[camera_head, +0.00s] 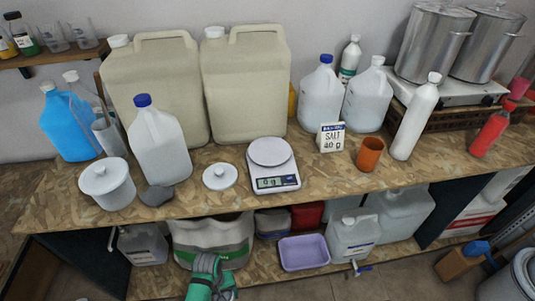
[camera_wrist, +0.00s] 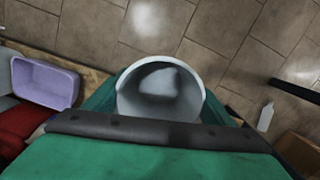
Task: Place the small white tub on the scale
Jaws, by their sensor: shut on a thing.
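An open white tub (camera_wrist: 160,88) shows in the wrist view with its round mouth facing the camera. Its inside is shaded, with a paler patch at the bottom. My gripper (camera_wrist: 160,115) is shut on it above the floor.
A lidded white pot (camera_head: 106,183), a loose white lid (camera_head: 220,176) and a dark grey lump (camera_head: 156,195) lie left of the scale. A salt card (camera_head: 331,137) and brown cup (camera_head: 369,154) stand right. Large drums (camera_head: 245,85) stand behind. A purple tray (camera_head: 304,253) sits below.

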